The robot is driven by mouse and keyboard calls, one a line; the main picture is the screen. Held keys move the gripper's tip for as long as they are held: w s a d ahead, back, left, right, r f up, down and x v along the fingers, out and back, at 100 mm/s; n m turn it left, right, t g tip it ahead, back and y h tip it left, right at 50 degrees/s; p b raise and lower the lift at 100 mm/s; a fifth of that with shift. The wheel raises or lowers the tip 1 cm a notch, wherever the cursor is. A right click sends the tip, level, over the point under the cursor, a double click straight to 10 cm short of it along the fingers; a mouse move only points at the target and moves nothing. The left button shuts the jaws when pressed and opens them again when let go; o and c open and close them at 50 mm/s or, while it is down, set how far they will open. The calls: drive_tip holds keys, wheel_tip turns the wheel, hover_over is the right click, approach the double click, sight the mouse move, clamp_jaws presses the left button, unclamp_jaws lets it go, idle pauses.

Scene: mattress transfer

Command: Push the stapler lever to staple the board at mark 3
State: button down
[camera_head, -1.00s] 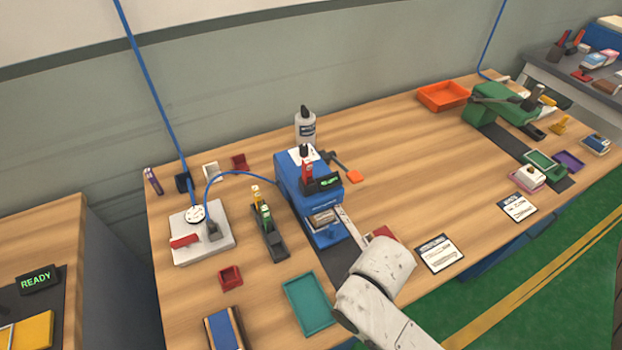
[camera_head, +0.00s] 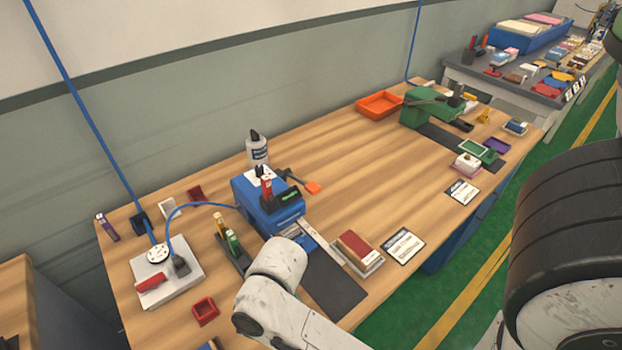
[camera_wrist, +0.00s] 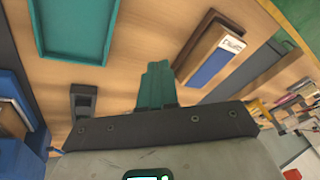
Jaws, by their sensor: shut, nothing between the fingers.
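A blue bench machine (camera_head: 268,207) stands on the wooden table, with a small display on top and an orange-tipped lever (camera_head: 312,187) sticking out to its right. I take it for the stapler, though no label is readable. A pale strip juts from its front over a dark mat (camera_head: 332,285). I cannot make out the board or mark 3. My gripper is hidden in the head view, where my white arm link covers the area in front of the machine. In the wrist view my gripper (camera_wrist: 157,75) has its green fingers together, empty, above the table.
A teal tray (camera_wrist: 78,30) and a blue-and-brown box (camera_wrist: 215,60) lie below the gripper. A red-topped block (camera_head: 357,250) and a card (camera_head: 402,246) sit right of the mat. A green machine (camera_head: 428,105) stands farther right. The table centre is clear.

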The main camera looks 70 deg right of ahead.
drive_tip(key=w+r+n+t+y+b, duration=0.1)
drive_tip(key=w+r+n, duration=0.1)
drive_tip(key=w+r, duration=0.4)
drive_tip(key=w+r+n+t+y+b, duration=0.1)
drive_tip(key=w+r+n+t, duration=0.15)
drive_tip(key=w, duration=0.65)
drive_tip(key=w+d+r+n+b, duration=0.2)
drive_tip(key=w+d+r+n, duration=0.3)
drive_tip(key=d+r, duration=0.5)
wheel_tip(320, 180, up, 3)
drive_tip(key=n+g+h+b, duration=0.1)
drive_tip(key=g+h+b, duration=0.25)
drive_tip(key=g, duration=0.45)
hover_over(312, 186)
drive_tip(key=w, duration=0.1)
drive_tip(key=shift+w+d+r+t, duration=0.15)
drive_tip(key=shift+d+r+t, duration=0.1)
drive_tip(key=shift+d, duration=0.2)
drive_tip(key=shift+f, duration=0.1)
drive_tip(key=f, duration=0.9)
drive_tip(key=s+f+p, duration=0.1)
drive_tip(key=f, duration=0.4)
drive_tip(key=shift+a, duration=0.4)
